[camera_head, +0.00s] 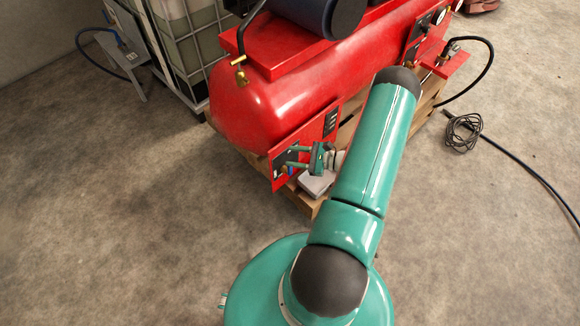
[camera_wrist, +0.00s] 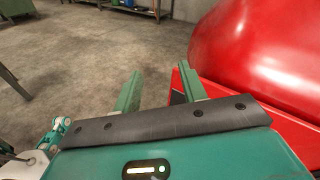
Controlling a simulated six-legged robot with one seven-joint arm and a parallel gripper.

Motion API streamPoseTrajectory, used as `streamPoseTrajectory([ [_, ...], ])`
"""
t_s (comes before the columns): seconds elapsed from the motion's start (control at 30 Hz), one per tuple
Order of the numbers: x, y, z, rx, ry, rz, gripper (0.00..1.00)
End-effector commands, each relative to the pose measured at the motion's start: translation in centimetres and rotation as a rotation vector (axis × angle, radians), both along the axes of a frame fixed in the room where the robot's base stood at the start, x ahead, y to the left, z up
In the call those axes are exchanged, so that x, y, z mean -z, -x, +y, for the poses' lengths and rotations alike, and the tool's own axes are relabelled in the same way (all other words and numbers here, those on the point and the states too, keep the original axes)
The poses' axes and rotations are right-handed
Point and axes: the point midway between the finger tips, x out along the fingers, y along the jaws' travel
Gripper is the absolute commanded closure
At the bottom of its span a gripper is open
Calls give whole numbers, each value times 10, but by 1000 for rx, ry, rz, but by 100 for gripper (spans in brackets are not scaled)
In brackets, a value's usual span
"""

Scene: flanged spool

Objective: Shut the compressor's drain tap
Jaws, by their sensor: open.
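The red compressor (camera_head: 275,105) lies on a wooden pallet, and its tank also fills the upper right of the wrist view (camera_wrist: 265,50). A red panel (camera_head: 277,180) hangs at the near lower side of the tank. A small blue and brass-coloured part (camera_head: 287,170), which looks like the drain tap, sits at this panel; it is too small to tell its handle position. My gripper (camera_head: 289,157) is at the panel, close to that part, with its fingers apart and nothing seen between them. In the wrist view my gripper (camera_wrist: 160,88) shows both fingers beside the red panel's edge; the tap is not visible there.
A brass fitting (camera_head: 240,72) hangs from a pipe at the tank's left end. A caged white container (camera_head: 188,40) stands behind left. A black hose (camera_head: 530,168) and coiled cable (camera_head: 463,133) lie right. Open floor (camera_head: 110,210) is at left.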

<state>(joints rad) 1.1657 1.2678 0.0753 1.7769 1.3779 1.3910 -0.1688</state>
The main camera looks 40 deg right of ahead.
Motion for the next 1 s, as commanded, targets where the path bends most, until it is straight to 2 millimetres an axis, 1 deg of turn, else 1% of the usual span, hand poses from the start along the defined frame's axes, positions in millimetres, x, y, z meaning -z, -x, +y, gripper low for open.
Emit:
streamPoseTrajectory([
  [0.03, 23, 11, -6, 75, -50, -1, 58],
  [0.2, 88, 44, -23, 325, -189, -17, 58],
  [0.3, 119, 63, -27, 448, -248, -25, 58],
  [0.4, 139, 75, -28, 533, -287, -32, 58],
  [0.53, 151, 81, -28, 584, -307, -35, 58],
  [0.67, 152, 73, -28, 588, -309, -36, 58],
  [0.77, 152, 57, -26, 584, -309, -36, 58],
  [1.0, 152, 10, -25, 583, -309, -35, 58],
])
